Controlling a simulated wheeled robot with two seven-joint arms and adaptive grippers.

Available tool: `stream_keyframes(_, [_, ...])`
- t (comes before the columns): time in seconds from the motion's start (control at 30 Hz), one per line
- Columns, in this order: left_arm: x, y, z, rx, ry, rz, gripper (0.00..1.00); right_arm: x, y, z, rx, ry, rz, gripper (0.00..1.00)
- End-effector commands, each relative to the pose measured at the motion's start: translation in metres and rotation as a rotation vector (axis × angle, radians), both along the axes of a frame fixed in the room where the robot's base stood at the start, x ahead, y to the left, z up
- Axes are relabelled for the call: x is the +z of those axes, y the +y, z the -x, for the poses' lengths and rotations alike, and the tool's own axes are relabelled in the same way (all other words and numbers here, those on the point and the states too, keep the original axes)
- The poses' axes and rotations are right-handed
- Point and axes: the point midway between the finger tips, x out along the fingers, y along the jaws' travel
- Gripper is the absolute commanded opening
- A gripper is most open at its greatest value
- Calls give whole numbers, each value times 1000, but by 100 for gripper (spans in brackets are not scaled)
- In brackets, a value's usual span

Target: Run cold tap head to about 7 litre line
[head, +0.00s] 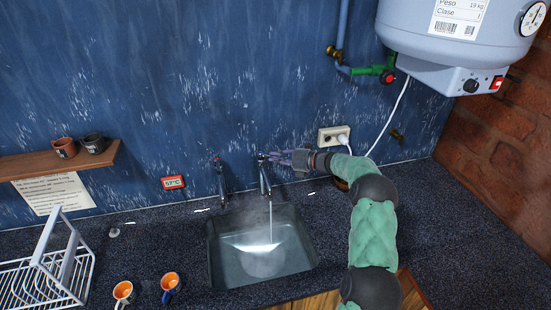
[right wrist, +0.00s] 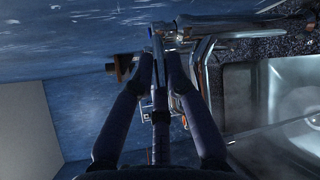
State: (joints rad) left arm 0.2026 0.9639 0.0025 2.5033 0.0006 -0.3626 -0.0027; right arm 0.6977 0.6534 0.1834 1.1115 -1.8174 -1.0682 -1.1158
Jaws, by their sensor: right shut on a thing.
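The cold tap (head: 263,176) stands behind the sink, right of a red-marked tap (head: 219,172). A thin stream of water (head: 270,215) runs from its spout into the dark sink (head: 213,262). Pale, steaming water (head: 262,262) lies in the sink; I cannot read a litre line. My right gripper (head: 277,157) reaches in from the right and is shut on the cold tap head at its top. In the right wrist view its two fingers (right wrist: 160,62) close around the head, with the tap's curved spout (right wrist: 203,60) beside them. My left gripper is not in view.
A red display (head: 173,182) reads about 57 °C on the wall. A socket (head: 333,137) and boiler (head: 450,45) are on the right.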

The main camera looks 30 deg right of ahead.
Motion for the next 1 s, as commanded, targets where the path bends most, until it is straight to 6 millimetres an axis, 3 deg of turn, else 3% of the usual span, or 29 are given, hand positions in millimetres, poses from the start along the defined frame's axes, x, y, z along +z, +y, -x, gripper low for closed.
stream_keyframes(0.03, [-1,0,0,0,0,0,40,-14,5,3,11,20,-7,0])
stream_keyframes(0.2, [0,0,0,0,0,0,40,-14,5,2,11,20,-7,0])
stream_keyframes(0.23, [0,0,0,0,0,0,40,-14,5,2,11,20,-7,20])
stream_keyframes(0.3, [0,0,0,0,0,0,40,-13,5,2,11,20,-7,36])
stream_keyframes(0.77, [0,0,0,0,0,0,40,-5,2,1,4,7,0,36])
stream_keyframes(1.0, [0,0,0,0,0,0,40,2,-13,21,-1,6,1,36])
